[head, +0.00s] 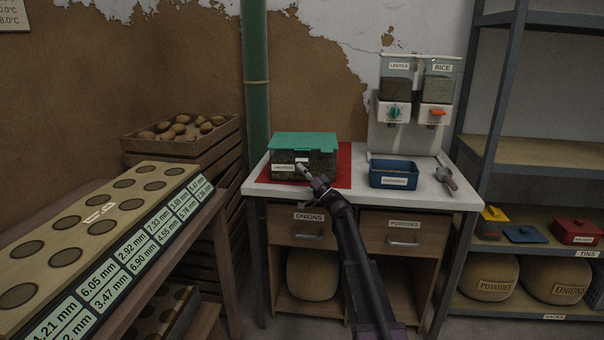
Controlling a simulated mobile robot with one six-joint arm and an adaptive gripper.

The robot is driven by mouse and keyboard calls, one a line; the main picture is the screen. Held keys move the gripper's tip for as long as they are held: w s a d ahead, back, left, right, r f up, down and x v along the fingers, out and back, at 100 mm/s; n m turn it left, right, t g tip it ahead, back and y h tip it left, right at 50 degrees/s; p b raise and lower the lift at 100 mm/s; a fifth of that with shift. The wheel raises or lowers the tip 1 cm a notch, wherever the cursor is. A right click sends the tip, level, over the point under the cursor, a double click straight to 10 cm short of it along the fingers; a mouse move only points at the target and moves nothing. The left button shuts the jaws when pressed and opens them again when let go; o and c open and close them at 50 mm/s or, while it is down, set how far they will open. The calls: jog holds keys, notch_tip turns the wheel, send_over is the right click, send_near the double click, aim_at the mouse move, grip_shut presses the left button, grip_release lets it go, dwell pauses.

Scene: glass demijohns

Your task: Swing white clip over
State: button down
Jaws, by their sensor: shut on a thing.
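A clear box with a green lid (304,141) stands on a red mat (344,165) at the left of the white counter. Its contents look dark green, and a white label (283,168) is on its front. A small white piece (301,160), seemingly the white clip, shows on the front just under the lid. My gripper (303,169) is at the box front, right by this piece. It appears shut on the white clip, but the jaws are small and partly hide the contact. The lid looks lowered onto the box.
A blue bin (394,174) and a grey scoop-like tool (446,178) are right of the mat. Lentil and rice dispensers (417,90) stand behind. A sizing board with holes (95,220) is at left, a green pipe (256,80) behind the counter, shelving at right.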

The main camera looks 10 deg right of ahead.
dwell(0.4)
jog(key=shift+c, duration=1.9)
grip_release()
jog(key=shift+f, duration=0.1)
jog(key=shift+r+p, duration=0.2)
jog(key=shift+p, duration=0.1)
